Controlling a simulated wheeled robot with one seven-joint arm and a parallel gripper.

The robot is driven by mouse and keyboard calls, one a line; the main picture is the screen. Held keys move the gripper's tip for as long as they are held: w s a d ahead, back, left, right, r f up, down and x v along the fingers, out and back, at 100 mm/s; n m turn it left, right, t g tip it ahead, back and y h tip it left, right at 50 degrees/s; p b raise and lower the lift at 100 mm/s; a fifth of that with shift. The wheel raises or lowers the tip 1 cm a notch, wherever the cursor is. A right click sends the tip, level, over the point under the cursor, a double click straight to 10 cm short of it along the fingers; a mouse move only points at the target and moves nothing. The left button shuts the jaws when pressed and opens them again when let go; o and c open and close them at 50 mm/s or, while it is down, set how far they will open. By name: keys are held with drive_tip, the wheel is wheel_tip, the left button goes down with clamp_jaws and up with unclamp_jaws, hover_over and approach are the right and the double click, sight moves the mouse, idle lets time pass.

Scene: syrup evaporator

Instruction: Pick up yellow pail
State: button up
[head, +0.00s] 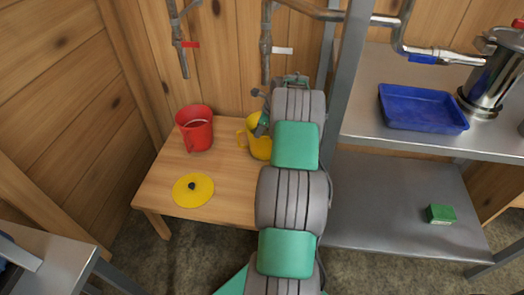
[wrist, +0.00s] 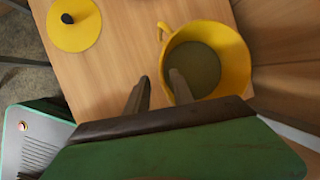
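The yellow pail (head: 256,147) stands on the small wooden table in the head view, partly hidden behind my arm. In the wrist view the pail (wrist: 237,60) is seen from above, with its round rim, dark inside and a handle towards the upper left. My gripper (wrist: 159,76) is open, with a gap between its two fingers. In the wrist view one finger overlaps the pail's rim and inside, and the other shows left of the rim over the wood. I cannot tell whether either finger touches the pail.
A red pail (head: 199,133) and a yellow lid with a black knob (head: 193,189) are on the wooden table (head: 160,182). A metal shelf post (head: 347,90) rises close right of my arm. Valves with red and white handles hang above the table. A blue tray (head: 421,108) lies on the right shelf.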

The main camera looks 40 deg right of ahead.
sight(263, 138)
drive_tip(key=f, duration=0.1)
drive_tip(key=d+f+m, duration=0.1)
drive_tip(key=f, duration=0.1)
drive_tip(key=shift+s+d+f, duration=0.1)
drive_tip(key=shift+d, duration=0.25)
drive_tip(key=x, duration=0.2)
drive_tip(key=b+x, duration=0.1)
drive_tip(key=x, duration=0.1)
drive_tip(key=b+x, duration=0.1)
drive_tip(key=x, duration=0.1)
drive_tip(key=shift+w+a+f, duration=0.25)
drive_tip(key=shift+a, duration=0.05)
drive_tip(key=shift+r, duration=0.1)
drive_tip(key=c, duration=0.6)
clamp_jaws()
drive_tip(key=shift+d+r, duration=0.1)
drive_tip(key=shift+r, duration=0.1)
